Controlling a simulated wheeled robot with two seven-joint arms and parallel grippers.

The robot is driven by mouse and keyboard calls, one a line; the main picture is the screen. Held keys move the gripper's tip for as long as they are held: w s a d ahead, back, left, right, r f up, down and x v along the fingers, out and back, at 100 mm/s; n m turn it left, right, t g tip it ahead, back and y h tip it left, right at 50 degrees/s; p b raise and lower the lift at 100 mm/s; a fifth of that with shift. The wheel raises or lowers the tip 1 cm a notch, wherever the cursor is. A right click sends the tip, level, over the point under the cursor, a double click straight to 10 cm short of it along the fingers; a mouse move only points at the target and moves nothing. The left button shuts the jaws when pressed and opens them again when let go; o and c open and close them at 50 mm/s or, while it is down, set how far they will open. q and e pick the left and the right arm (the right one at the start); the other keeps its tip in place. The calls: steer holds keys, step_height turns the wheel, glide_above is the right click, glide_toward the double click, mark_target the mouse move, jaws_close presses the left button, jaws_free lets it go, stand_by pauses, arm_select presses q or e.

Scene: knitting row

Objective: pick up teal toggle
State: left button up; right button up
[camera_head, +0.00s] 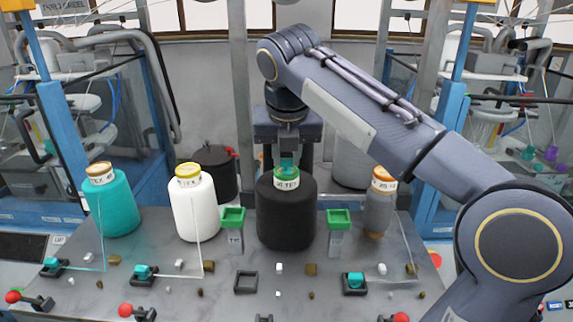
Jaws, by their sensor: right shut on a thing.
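My right gripper (287,152) points down at the middle of the view, shut on a small teal piece (287,163), which looks like a teal toggle. Much of that piece is hidden between the fingers. It shows right above the green top of the black yarn cone (286,220); I cannot tell whether they touch. Other teal toggles sit in dark bases on the grey table: at the left (51,263), left of the middle (142,271) and right of the middle (355,280). A dark square base (246,283) has no toggle in it. My left gripper is not in view.
A teal cone (112,205), a white cone (195,207) and a grey cone (378,212) stand along the grey table (215,296). Two green-topped posts (233,220) (338,222) flank the black cone. Red-knobbed levers (126,310) line the front. Clear panels stand at the left.

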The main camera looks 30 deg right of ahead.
mark_target(287, 161)
stand_by(0.3)
step_height(287, 161, up, 10)
stand_by(0.7)
stand_by(1.0)
